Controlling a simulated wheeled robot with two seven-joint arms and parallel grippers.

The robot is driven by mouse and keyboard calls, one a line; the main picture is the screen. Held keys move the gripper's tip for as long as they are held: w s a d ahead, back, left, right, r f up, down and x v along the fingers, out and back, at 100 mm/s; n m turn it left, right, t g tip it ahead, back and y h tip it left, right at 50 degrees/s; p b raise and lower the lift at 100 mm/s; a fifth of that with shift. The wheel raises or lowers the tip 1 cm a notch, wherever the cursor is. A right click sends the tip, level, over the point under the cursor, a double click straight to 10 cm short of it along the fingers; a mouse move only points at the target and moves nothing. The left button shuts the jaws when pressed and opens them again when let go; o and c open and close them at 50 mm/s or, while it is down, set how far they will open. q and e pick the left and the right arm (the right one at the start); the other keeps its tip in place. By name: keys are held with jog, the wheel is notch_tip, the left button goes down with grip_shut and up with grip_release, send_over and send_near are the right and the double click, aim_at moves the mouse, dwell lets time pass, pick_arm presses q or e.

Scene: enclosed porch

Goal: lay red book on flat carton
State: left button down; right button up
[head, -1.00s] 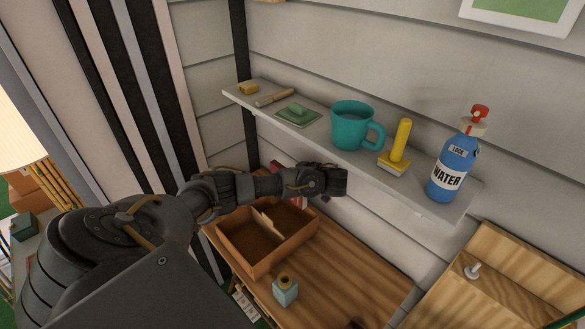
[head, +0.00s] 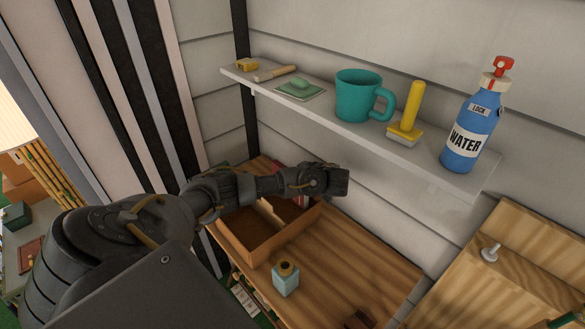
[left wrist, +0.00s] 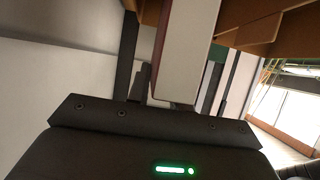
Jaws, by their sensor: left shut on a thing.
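My left arm comes in from the left in the head view. My left gripper (head: 338,183) is over the back of the wooden table, beside the wall and below the shelf. A small strip of the red book (head: 300,201) shows just under it; the arm hides the rest. In the left wrist view the book (left wrist: 187,50) shows its pale page edge and a dark red cover edge, between the fingers. The gripper is shut on it. I cannot pick out a flat carton for certain. My right gripper is not in view.
A brown open box (head: 258,261) with a divider stands on the wooden table (head: 330,262) below the arm. The wall shelf (head: 335,121) holds a teal mug (head: 358,96), a yellow-handled tool (head: 410,112) and a blue water bottle (head: 470,135).

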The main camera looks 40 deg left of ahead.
pick_arm(q)
jog(key=shift+f+b, duration=1.75)
jog(key=shift+f, duration=0.95)
jog(key=shift+f+b, duration=0.45)
jog(key=shift+f, duration=0.05)
jog(key=c, duration=0.5)
grip_release()
jog(key=shift+s+d+r+p, duration=0.1)
jog(key=shift+d+r+p, duration=0.75)
jog(key=shift+p, duration=0.2)
jog(key=shift+s+d+r+p, duration=0.1)
jog(key=shift+d+r+p, duration=1.15)
jog(key=shift+p, duration=1.2)
jog(key=shift+d, duration=0.15)
